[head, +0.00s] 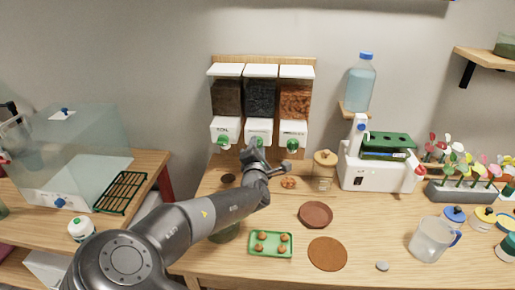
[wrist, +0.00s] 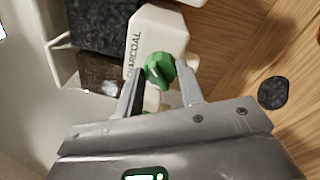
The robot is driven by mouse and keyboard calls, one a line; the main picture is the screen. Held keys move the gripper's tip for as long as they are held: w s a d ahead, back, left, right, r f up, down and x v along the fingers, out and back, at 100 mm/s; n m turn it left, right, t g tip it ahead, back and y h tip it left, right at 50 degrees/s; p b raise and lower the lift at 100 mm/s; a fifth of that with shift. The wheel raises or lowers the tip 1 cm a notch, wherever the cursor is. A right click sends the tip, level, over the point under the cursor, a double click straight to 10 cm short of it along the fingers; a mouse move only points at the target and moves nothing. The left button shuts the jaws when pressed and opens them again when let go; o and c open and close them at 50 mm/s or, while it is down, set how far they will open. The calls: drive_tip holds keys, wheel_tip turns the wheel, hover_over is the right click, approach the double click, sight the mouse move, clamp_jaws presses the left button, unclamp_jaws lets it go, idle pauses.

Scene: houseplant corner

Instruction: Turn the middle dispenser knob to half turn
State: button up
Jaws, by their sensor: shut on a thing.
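The wall dispenser has three bins side by side, each with a white front and a green knob. The middle bin (head: 261,96) holds black charcoal, and its white front (wrist: 150,38) reads CHARCOAL in the wrist view. The middle knob (wrist: 159,70) sits between the two fingertips of my gripper (wrist: 163,78), which is shut on it. In the head view my gripper (head: 254,152) reaches up from below to the middle bin and partly hides the front. The knob's exact turn angle cannot be read.
The left knob (head: 224,141) and right knob (head: 290,143) sit close on either side. A lidded jar (head: 324,170) stands right of my gripper. A white machine (head: 372,172) is farther right. A green tray (head: 270,254) and brown saucers (head: 315,214) lie in front.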

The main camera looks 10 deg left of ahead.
drive_tip(key=m, duration=1.2)
drive_tip(key=m+h, duration=0.1)
drive_tip(key=m, duration=0.6)
drive_tip(key=m+h, duration=0.1)
drive_tip(key=m, duration=0.7)
drive_tip(key=shift+a+f+m+g, duration=0.15)
drive_tip(key=shift+a+m+g, duration=0.15)
drive_tip(key=shift+a, duration=0.05)
drive_tip(key=o, duration=1)
drive_tip(key=shift+s, duration=0.15)
